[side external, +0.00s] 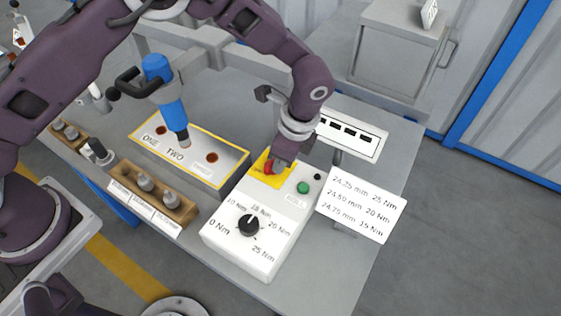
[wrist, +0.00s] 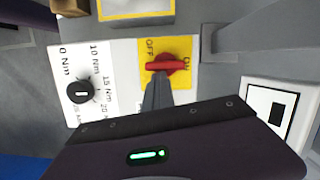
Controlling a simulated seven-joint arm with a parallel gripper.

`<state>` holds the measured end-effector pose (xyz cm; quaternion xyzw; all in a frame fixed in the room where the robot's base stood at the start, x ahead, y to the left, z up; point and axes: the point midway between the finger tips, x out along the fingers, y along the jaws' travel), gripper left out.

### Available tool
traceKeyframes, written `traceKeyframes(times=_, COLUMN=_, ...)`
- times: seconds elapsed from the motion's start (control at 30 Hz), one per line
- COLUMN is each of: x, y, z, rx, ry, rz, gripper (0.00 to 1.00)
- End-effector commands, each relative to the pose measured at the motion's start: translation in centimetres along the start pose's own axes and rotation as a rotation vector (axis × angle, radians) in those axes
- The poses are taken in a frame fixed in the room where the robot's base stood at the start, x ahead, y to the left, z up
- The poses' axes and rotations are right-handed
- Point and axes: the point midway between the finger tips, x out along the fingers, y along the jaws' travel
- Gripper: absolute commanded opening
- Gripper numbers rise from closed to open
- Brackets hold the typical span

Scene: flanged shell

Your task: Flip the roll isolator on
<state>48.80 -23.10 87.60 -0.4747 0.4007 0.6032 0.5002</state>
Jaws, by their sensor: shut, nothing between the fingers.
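The roll isolator is a red rotary switch (wrist: 166,65) on a yellow plate (wrist: 187,47), on top of a white control box (side external: 228,238). In the wrist view its red handle lies across the picture, with "OFF" printed above its left part and partly legible lettering at its right. In the side external view the red switch (side external: 268,167) is partly hidden by my gripper (side external: 277,164). My gripper (wrist: 157,82) is shut and empty, its fingertips right beside the handle's lower edge in the wrist view. I cannot tell whether they touch it.
The box also carries a black torque dial (side external: 249,224) and a green button (side external: 303,188). A card of millimetre and Nm values (side external: 361,204) stands at its right. A blue tool (side external: 170,100) hangs over a yellow-edged panel (side external: 200,152). Wooden socket racks (side external: 150,200) stand left.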

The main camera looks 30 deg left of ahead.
Motion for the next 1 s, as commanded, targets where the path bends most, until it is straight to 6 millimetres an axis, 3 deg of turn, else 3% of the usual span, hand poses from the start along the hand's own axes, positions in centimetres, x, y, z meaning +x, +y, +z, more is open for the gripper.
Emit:
traceKeyframes(times=0.03, x=0.3, y=-0.9, z=1.3, rx=-0.010, ry=-0.026, rz=-0.010, gripper=0.00)
traceKeyframes(times=0.17, x=-0.1, y=-0.8, z=1.2, rx=-0.010, ry=-0.026, rz=-0.010, gripper=0.00)
traceKeyframes(times=0.63, x=-8.9, y=0.3, z=0.0, rx=-0.003, ry=-0.003, rz=-0.004, gripper=0.00)
traceKeyframes(times=1.0, x=-10.1, y=0.5, z=-0.2, rx=-0.001, ry=-0.001, rz=-0.001, gripper=0.00)
